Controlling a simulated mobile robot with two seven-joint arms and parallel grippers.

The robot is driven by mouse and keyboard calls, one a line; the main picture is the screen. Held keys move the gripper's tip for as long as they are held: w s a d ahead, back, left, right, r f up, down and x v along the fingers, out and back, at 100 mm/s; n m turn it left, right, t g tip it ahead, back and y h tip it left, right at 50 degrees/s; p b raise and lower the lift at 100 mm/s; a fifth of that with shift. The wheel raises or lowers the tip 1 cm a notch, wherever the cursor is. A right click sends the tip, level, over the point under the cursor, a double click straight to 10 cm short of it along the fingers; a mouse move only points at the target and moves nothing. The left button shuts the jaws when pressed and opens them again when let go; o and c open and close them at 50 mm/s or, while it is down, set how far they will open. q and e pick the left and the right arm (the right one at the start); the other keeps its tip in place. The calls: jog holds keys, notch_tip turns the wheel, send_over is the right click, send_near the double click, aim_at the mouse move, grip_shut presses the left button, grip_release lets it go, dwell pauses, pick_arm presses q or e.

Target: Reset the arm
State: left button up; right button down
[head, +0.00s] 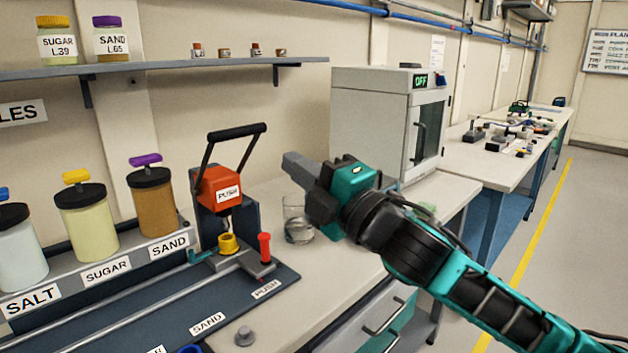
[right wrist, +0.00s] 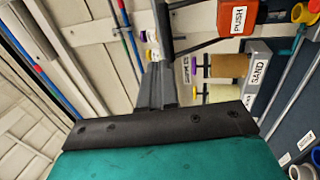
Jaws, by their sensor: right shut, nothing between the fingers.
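My right arm comes in from the lower right in the head view, with a teal and black wrist. My right gripper (head: 294,162) points left, its grey fingers closed together with nothing between them. In the right wrist view the closed fingers (right wrist: 157,70) point up the picture, toward the wall and shelf. The press head also shows in that view (right wrist: 238,18). My left gripper is not in view.
Jars labelled SALT (head: 22,250), SUGAR (head: 85,222) and SAND (head: 153,205) stand at the left. A red peg (head: 265,247) stands by the press rail. A grey oven (head: 375,120) reading OFF stands behind my gripper. A wall shelf (head: 150,69) holds small jars.

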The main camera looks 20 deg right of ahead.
jog(key=shift+v, duration=1.3)
notch_tip(320, 180, down, 23)
jog(key=s+m+g+h+p, duration=0.2)
jog(key=m+g+h, duration=0.15)
jog(key=m, duration=0.75)
jog(key=s+a+f+m+g+h+p, duration=0.1)
jog(key=s+f+m+g, duration=0.4)
jog(key=s+f, duration=0.9)
notch_tip(320, 180, down, 5)
jog(key=a+m, duration=0.1)
jog(key=m, duration=0.2)
jog(key=shift+s+a+r+h+p, duration=0.25)
jog(key=shift+s+h+p, duration=0.05)
jog(key=shift+h+p, duration=0.05)
jog(key=shift+g, duration=0.25)
